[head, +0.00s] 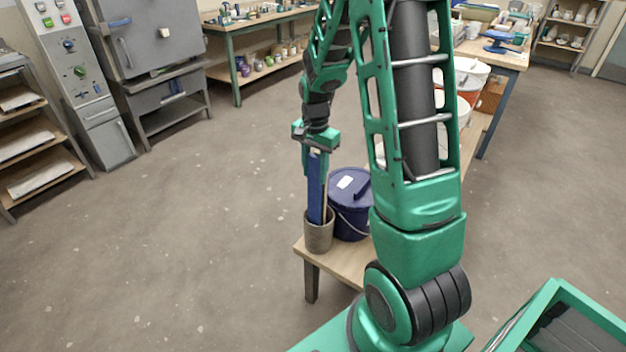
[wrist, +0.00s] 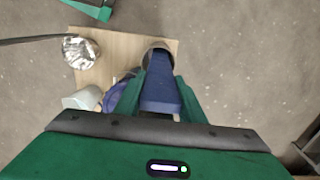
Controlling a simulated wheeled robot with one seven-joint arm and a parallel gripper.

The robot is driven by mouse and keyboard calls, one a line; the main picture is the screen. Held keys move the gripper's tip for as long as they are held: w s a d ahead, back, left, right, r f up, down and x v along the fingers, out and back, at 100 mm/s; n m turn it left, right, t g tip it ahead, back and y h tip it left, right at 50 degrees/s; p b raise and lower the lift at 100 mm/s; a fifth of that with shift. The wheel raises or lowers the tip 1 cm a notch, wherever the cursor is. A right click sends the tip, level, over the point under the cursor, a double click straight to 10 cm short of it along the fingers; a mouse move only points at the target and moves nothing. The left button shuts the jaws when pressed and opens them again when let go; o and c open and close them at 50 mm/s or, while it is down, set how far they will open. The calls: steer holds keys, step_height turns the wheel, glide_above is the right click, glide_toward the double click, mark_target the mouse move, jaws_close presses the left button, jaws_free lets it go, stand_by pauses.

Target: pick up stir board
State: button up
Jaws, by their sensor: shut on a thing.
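The stir board (head: 316,187) is a long blue board standing upright, with its lower end inside a grey-brown pot (head: 319,235) on a low wooden bench. My gripper (head: 316,147) is shut on the top end of the board. In the wrist view the blue board (wrist: 160,92) lies between the two green fingers of my gripper (wrist: 160,100), and the pot's rim (wrist: 158,46) shows beyond it. The board's lower end is hidden inside the pot. A second thin, light-coloured strip shows beside the board at the pot's mouth.
A dark blue lidded bucket (head: 349,212) with a wire handle stands right beside the pot on the bench (head: 342,262). White and red buckets (head: 470,76) stand farther back, partly behind my arm. The floor left of the bench is clear.

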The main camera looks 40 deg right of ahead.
step_height(320, 180, up, 18)
steer(key=s+a, duration=0.3)
steer(key=a, duration=0.5)
steer(key=s+a, duration=0.3)
steer(key=a, duration=0.6)
steer(key=shift+r, duration=0.15)
